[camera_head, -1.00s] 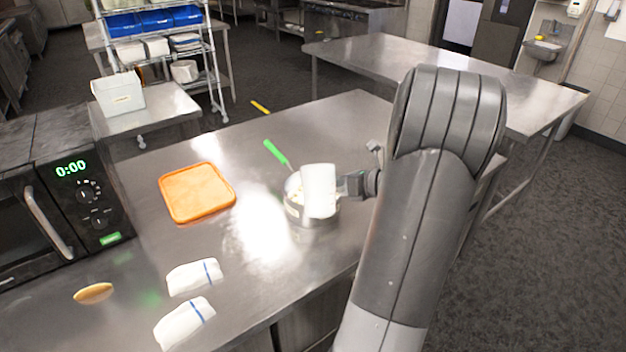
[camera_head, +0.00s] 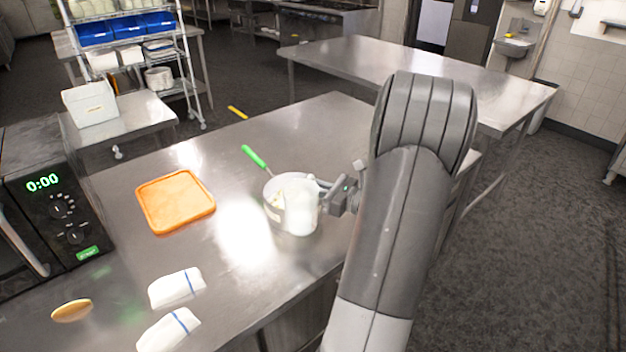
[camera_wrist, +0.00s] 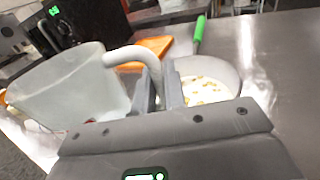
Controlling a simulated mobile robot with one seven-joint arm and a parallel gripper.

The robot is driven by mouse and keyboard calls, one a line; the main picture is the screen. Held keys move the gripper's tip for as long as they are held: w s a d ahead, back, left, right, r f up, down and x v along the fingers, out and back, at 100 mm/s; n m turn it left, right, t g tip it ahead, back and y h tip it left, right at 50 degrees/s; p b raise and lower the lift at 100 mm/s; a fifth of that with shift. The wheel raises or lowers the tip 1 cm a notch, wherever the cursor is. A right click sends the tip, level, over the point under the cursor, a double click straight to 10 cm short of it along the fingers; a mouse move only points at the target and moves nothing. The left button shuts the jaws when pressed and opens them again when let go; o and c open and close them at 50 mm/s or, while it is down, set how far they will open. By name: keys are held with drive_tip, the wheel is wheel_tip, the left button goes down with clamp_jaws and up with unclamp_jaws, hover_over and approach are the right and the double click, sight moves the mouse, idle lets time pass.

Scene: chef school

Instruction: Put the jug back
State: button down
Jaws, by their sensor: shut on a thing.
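A translucent white jug (camera_head: 301,208) is held upright by its handle in my gripper (camera_head: 330,192), in front of and partly over a metal pot in the head view. In the wrist view the jug (camera_wrist: 70,88) is at the left, and my gripper (camera_wrist: 160,90) is shut on its curved handle. The pot (camera_head: 272,208) stands on the steel counter (camera_head: 235,265). In the wrist view the pot (camera_wrist: 228,76) holds white contents with small tan pieces. Whether the jug's base touches the counter cannot be told.
An orange tray (camera_head: 176,203), two white cloths with blue stripes (camera_head: 176,287) and a small tan oval item (camera_head: 72,310) lie on the counter. A green-handled utensil (camera_head: 254,157) leans at the pot. A microwave (camera_head: 50,205) stands at the left. Bare counter lies behind the pot.

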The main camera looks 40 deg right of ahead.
wheel_tip(320, 180, up, 8)
drive_tip(key=shift+r, duration=0.1)
drive_tip(key=s+d+m+h, duration=0.2)
drive_tip(key=s+d+h, duration=0.1)
drive_tip(key=d, duration=1)
drive_tip(key=s+d+m+t+h, duration=0.1)
drive_tip(key=s+d+m+h, duration=0.15)
drive_tip(key=d, duration=1.05)
drive_tip(key=s+d+m+h, duration=0.2)
drive_tip(key=s+d+h, duration=0.15)
drive_tip(key=d, duration=0.95)
drive_tip(key=shift+w+a+f, duration=0.3)
drive_tip(key=shift+w+f, duration=1.75)
drive_tip(key=shift+f, duration=0.65)
drive_tip(key=shift+w+a+f, duration=0.25)
drive_tip(key=shift+w+f, duration=1.85)
drive_tip(key=shift+f, duration=0.6)
drive_tip(key=shift+w+a+f, duration=0.3)
drive_tip(key=shift+w+f, duration=1.75)
drive_tip(key=shift+f, duration=0.65)
drive_tip(key=shift+f, duration=0.15)
drive_tip(key=c, duration=1.5)
unclamp_jaws()
